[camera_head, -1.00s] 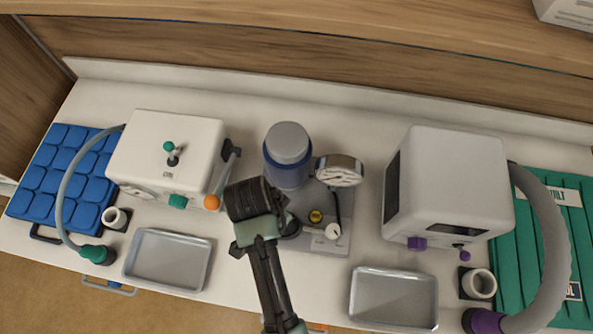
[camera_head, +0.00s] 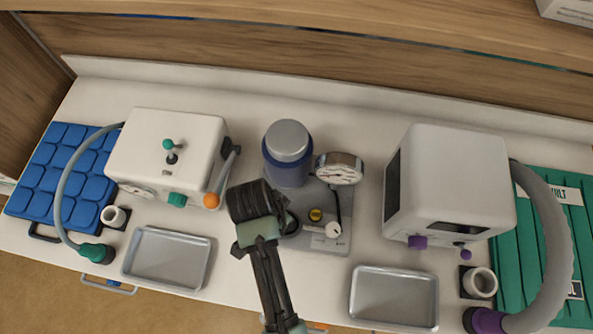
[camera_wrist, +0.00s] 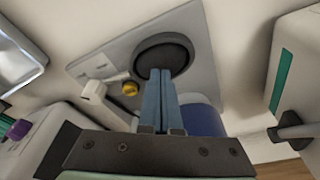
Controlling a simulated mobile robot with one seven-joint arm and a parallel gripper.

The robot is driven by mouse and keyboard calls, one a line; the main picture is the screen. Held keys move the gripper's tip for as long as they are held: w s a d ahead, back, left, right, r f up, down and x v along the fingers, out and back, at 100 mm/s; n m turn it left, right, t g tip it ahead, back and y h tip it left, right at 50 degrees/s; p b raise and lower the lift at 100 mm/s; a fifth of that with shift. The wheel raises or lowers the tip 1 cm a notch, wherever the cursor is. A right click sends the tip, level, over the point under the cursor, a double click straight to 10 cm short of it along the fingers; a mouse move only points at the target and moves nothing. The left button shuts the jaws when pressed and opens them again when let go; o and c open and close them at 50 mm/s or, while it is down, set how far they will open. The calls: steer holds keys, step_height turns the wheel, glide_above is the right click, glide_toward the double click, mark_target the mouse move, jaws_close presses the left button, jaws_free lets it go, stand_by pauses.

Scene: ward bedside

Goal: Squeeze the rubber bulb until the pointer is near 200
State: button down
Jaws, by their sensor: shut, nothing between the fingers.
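The dark rubber bulb (camera_wrist: 176,49) sits on a grey base plate (camera_wrist: 205,60) in the wrist view. My gripper (camera_wrist: 160,76) has its two blue-grey fingers together, with the tips over the near edge of the bulb; I cannot tell whether they touch it. In the head view my gripper's dark body (camera_head: 257,202) hides its fingertips and much of the bulb (camera_head: 293,226). The round gauge (camera_head: 339,168) has a white dial and stands at the right of the blue cylinder (camera_head: 285,168). Its pointer is too small to read.
A yellow button (camera_head: 316,214) and a white knob (camera_head: 333,229) are on the base plate, right of the bulb. White machines stand left (camera_head: 165,155) and right (camera_head: 455,180). Metal trays lie front left (camera_head: 130,262) and front right (camera_head: 394,272).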

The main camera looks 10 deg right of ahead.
steer(key=shift+p+v, duration=1)
steer(key=shift+p, duration=0.25)
steer(key=shift+w+d, duration=0.15)
steer(key=shift+f, duration=0.15)
steer(key=shift+b+x, duration=0.65)
steer(key=shift+x, duration=0.3)
steer(key=shift+p+v, duration=1.15)
steer(key=shift+p, duration=0.15)
